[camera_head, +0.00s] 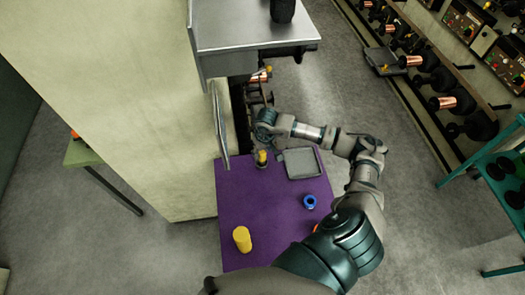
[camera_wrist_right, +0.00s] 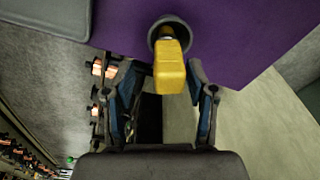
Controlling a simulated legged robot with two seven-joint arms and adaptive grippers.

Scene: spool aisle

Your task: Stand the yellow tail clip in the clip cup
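The yellow tail clip (camera_wrist_right: 170,72) is upright, with its lower end inside the round grey clip cup (camera_wrist_right: 155,38) in the right wrist view. In the head view the clip (camera_head: 262,156) stands near the back left edge of the purple table. My right gripper (camera_wrist_right: 166,85) is open, with one finger on each side of the clip. A gap shows between the clip and each finger. In the head view the right gripper (camera_head: 262,137) is just beyond the clip, partly hidden by its own wrist. My left gripper is not in view.
A pale wall and a metal cabinet (camera_head: 245,25) border the table's left and far sides. The table's middle is clear.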

